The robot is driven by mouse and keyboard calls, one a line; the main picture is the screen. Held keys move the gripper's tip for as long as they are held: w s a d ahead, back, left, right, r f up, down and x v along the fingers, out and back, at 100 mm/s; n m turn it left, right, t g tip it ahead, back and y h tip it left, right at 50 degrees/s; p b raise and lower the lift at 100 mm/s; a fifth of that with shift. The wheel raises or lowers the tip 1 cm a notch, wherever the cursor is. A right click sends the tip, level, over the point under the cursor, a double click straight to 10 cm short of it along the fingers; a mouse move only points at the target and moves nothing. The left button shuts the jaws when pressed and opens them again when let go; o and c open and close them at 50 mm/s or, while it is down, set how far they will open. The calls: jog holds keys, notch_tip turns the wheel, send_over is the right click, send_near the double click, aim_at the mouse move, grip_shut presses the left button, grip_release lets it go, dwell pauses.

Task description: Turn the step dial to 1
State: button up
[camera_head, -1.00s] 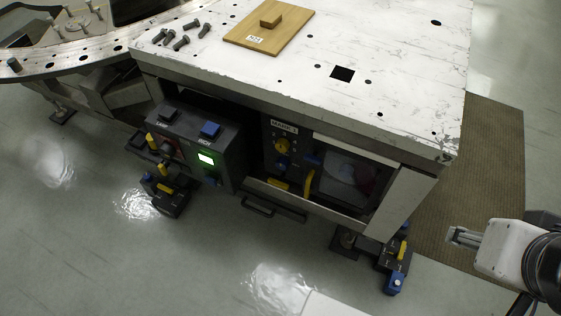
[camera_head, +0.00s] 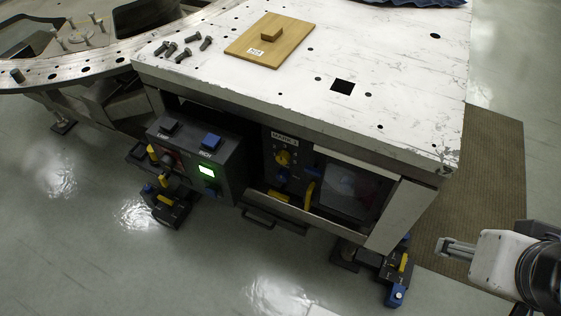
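My gripper (camera_head: 443,246) is at the lower right, well apart from the dial and to the right of the cabinet. It points left and touches nothing that I can see. Its fingers are too small to tell whether they are open or shut.
A control box (camera_head: 200,158) with a lit green screen, blue button and levers stands left of the dial. An open cabinet door (camera_head: 398,215) is at the right. A pedal unit (camera_head: 398,272) is on the floor below. A wooden board (camera_head: 284,48) and bolts lie on the table.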

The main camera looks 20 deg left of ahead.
jog(key=w+a+f+n+g+y, duration=0.1)
jog(key=w+a+f+n+g, duration=0.15)
jog(key=a+f, duration=0.75)
jog(key=w+a+f+n+g, duration=0.1)
jog(key=w+a+f, duration=0.3)
jog(key=a+f, duration=0.65)
jog(key=w+a+f+n+g+y, duration=0.15)
jog(key=w+a+f, duration=0.35)
jog(key=a, duration=0.9)
jog(key=w+a+f+m+t, duration=0.15)
jog(key=a+f, duration=0.35)
jog(key=f, duration=0.5)
jog(key=a+f+t, duration=0.3)
jog(key=a+f, duration=0.2)
jog(key=f, duration=0.5)
jog(key=w+a+f+m+t, duration=0.1)
jog(key=a+f+t, duration=0.2)
jog(key=a+f, duration=0.45)
jog(key=w+d+r+m+t+h, duration=0.2)
jog(key=w+d+r+m+t, duration=0.3)
jog(key=w+d+r+t, duration=0.2)
notch_tip(320, 180, up, 4)
jog(key=w+t, duration=0.2)
jog(key=t, duration=0.1)
jog(key=shift+h, duration=0.35)
